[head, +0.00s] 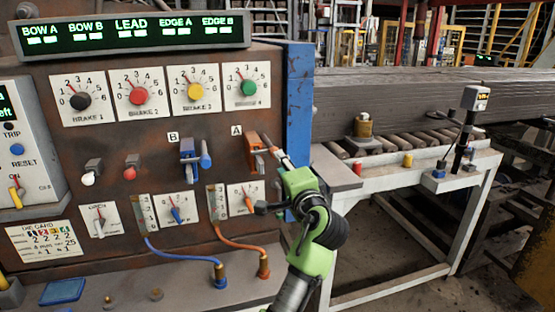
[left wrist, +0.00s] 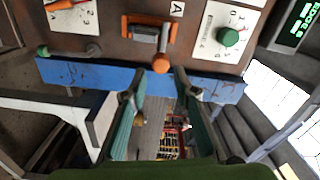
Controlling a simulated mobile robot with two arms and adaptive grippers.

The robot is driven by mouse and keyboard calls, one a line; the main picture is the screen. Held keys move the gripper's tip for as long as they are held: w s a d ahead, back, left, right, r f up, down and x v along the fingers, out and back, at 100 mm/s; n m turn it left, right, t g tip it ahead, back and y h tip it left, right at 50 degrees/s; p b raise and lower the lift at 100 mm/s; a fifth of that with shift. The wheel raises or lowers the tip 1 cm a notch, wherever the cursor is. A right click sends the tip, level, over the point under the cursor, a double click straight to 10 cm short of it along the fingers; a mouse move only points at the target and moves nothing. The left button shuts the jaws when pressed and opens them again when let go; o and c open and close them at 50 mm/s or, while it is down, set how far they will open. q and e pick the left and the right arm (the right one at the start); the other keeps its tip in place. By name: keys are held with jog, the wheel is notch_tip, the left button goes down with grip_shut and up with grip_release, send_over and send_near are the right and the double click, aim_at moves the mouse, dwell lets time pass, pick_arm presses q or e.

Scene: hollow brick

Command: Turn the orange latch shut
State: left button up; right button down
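The orange latch (head: 256,152) sits on the rusty panel below the label A, beside the panel's blue edge. In the left wrist view the orange latch (left wrist: 151,30) has a bracket and a round orange knob (left wrist: 161,63) at its end. My left gripper (head: 284,160) is just right of the latch in the head view. In the left wrist view my left gripper (left wrist: 160,82) has its fingers apart, with the knob between or just beyond the tips; contact cannot be told. My right gripper is not in view.
A blue latch (head: 188,160) labelled B is left of the orange one. Dials (head: 247,86) line the panel above, and small levers and a plugged orange cable (head: 240,246) are below. A blue edge post (head: 298,95) stands close by. A roller conveyor (head: 395,155) is at right.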

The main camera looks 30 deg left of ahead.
pick_arm(q)
jog(key=v, duration=0.6)
jog(key=shift+s+d, duration=0.1)
jog(key=shift+d, duration=0.05)
jog(key=w+d+f+m+h, duration=0.2)
jog(key=w+d+f+h, duration=0.1)
jog(key=f, duration=0.8)
jog(key=w+d+f+m+h, duration=0.2)
jog(key=w+d+f, duration=0.1)
jog(key=f, duration=0.9)
jog(key=s+d+f+g+h, duration=0.15)
jog(key=s+f, duration=0.25)
jog(key=f, duration=0.6)
jog(key=s+d+f+g+h, duration=0.1)
jog(key=s+d+f+h, duration=0.15)
jog(key=f, duration=0.75)
jog(key=s+d+f+g+h, duration=0.15)
jog(key=s+f, duration=0.25)
jog(key=f, duration=0.6)
jog(key=s+f+n+g+h, duration=0.2)
jog(key=s+f+g, duration=0.1)
jog(key=s+f, duration=1.5)
jog(key=s+a+f+n+g, duration=0.1)
jog(key=s+f, duration=0.3)
jog(key=s, duration=1.1)
jog(key=s+a+f+n+g+h, duration=0.1)
jog(key=s+f+n, duration=0.3)
jog(key=s, duration=1.1)
jog(key=shift+f+g, duration=0.4)
jog(key=shift+g, duration=0.5)
